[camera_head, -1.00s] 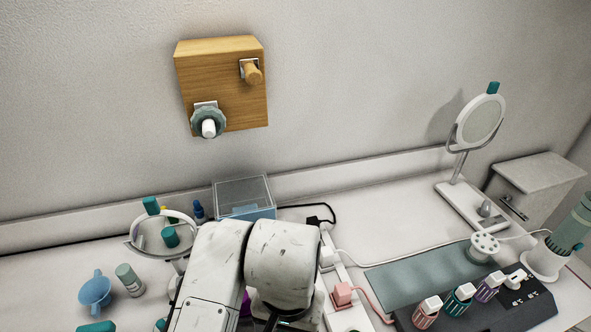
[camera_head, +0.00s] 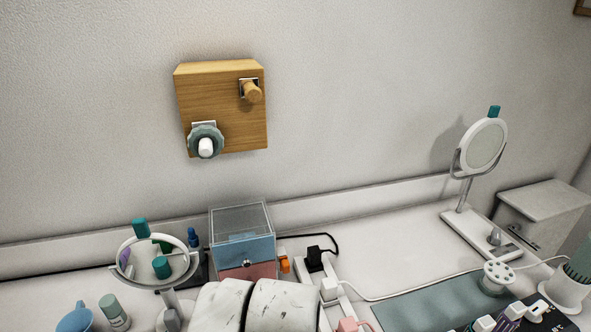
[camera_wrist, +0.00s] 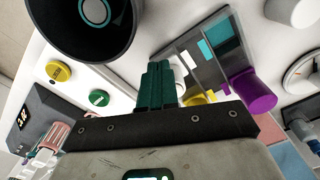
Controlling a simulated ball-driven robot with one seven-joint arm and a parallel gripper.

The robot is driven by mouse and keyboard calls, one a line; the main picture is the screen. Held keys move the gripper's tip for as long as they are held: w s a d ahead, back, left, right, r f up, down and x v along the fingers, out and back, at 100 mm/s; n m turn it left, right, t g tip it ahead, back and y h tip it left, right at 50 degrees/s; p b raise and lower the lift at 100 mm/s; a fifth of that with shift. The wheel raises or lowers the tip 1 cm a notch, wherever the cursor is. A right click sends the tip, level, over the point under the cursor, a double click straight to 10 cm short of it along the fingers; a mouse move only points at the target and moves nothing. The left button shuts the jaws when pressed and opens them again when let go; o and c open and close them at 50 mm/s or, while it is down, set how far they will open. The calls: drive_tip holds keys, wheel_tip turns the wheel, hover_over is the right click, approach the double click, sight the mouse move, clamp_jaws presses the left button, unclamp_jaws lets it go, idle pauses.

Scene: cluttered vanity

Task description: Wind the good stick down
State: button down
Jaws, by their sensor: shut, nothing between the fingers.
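In the head view, several striped tubes with white tops stand at the bottom right, partly cut off. One has a white top at the left (camera_head: 485,323); a purple one (camera_head: 514,312) is beside it. They stand on a dark stand (camera_head: 556,322). In the wrist view, a red striped tube (camera_wrist: 54,137) is at the lower left by a dark box (camera_wrist: 40,108) with a small lit display. I cannot tell which stick is the good one. My gripper (camera_wrist: 160,68) shows teal fingers, shut and empty, apart from the tubes. The head view shows only my arm links.
A wooden wall panel (camera_head: 222,110) carries a knob and a peg. A round mirror (camera_head: 158,256), a drawer box (camera_head: 243,240), a power strip (camera_head: 343,298) and a tall mirror (camera_head: 485,146) stand around. A dark round opening (camera_wrist: 80,22) and a palette (camera_wrist: 207,62) lie close to my gripper.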

drive_tip(key=shift+w+a, duration=0.1)
drive_tip(key=shift+w, duration=0.3)
idle(0.6)
drive_tip(key=shift+a+r+p, duration=0.1)
drive_tip(key=shift+a+p, duration=0.15)
drive_tip(key=shift+p, duration=0.3)
drive_tip(key=shift+a, duration=0.15)
drive_tip(key=shift+w+a+p, duration=0.1)
drive_tip(key=shift+a+p, duration=0.1)
drive_tip(key=shift+p, duration=0.1)
drive_tip(key=shift+w+a, duration=0.1)
drive_tip(key=shift+a, duration=0.15)
drive_tip(key=shift+s+a, duration=0.15)
drive_tip(key=shift+s, duration=0.15)
wheel_tip(320, 180, up, 6)
drive_tip(key=p, duration=0.5)
drive_tip(key=shift+p, duration=0.35)
